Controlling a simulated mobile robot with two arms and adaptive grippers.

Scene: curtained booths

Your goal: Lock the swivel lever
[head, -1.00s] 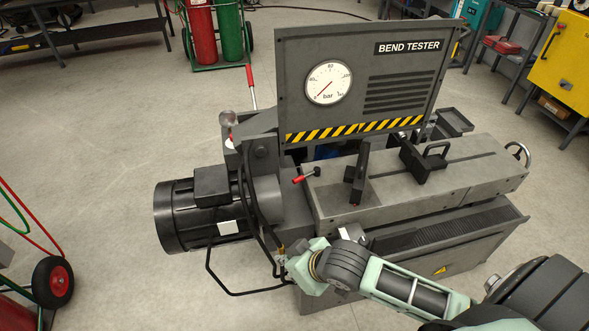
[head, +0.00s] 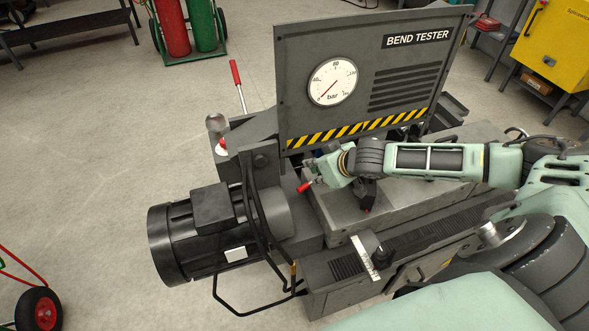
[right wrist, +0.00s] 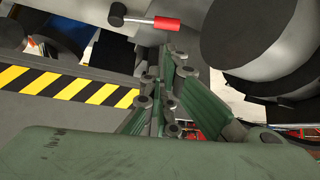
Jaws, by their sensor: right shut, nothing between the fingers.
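A short lever with a red grip (head: 304,186) is on the grey bend tester (head: 325,52), left of the clamp area, which my arm partly covers. In the right wrist view its red grip (right wrist: 166,23) points right from a dark round pivot end. I cannot tell whether it is locked. My right gripper (head: 311,164) is beside the lever, just above it in the head view. In the wrist view its green fingers (right wrist: 168,55) are shut and empty, pointing towards the lever, with no clear contact. My left gripper is out of view.
A black motor (head: 195,235) sticks out at the machine's left. A taller red-handled lever (head: 237,85) stands behind it. The gauge panel with its striped edge rises close behind my right gripper.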

